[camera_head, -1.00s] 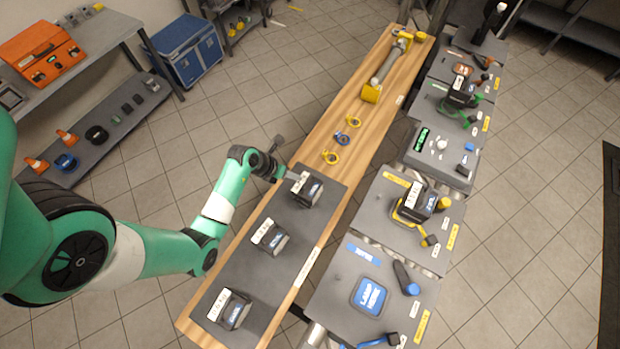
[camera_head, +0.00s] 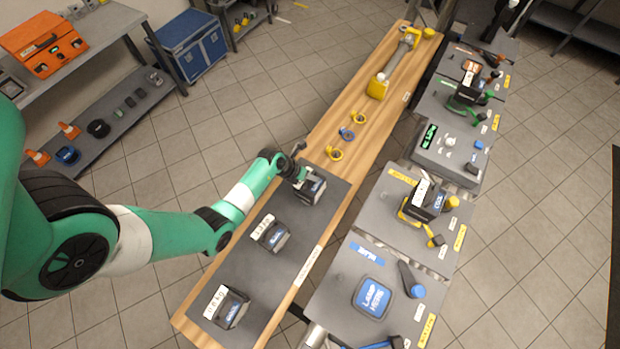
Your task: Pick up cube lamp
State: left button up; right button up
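Three dark cube lamps with white and blue labels sit in a row on a dark mat (camera_head: 243,262) on the wooden bench: a far one (camera_head: 314,190), a middle one (camera_head: 273,236) and a near one (camera_head: 230,309). My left gripper (camera_head: 299,173) is at the far lamp's upper left side, overlapping its edge in the head view. Its fingertips are small and partly hidden, so I cannot tell whether they are open, shut or touching the lamp. A similar dark cube (camera_head: 428,198) sits in a yellow holder on a grey panel. My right gripper is not in view.
A blue "LAMP HERE" pad (camera_head: 372,297) lies on the near grey panel (camera_head: 335,287), right of the bench. Yellow and blue rings (camera_head: 346,134) and a yellow-ended grey tool (camera_head: 392,66) lie farther up the bench. A grey shelf stands at left.

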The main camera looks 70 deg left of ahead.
pick_arm(q)
grip_shut()
dwell(1.2)
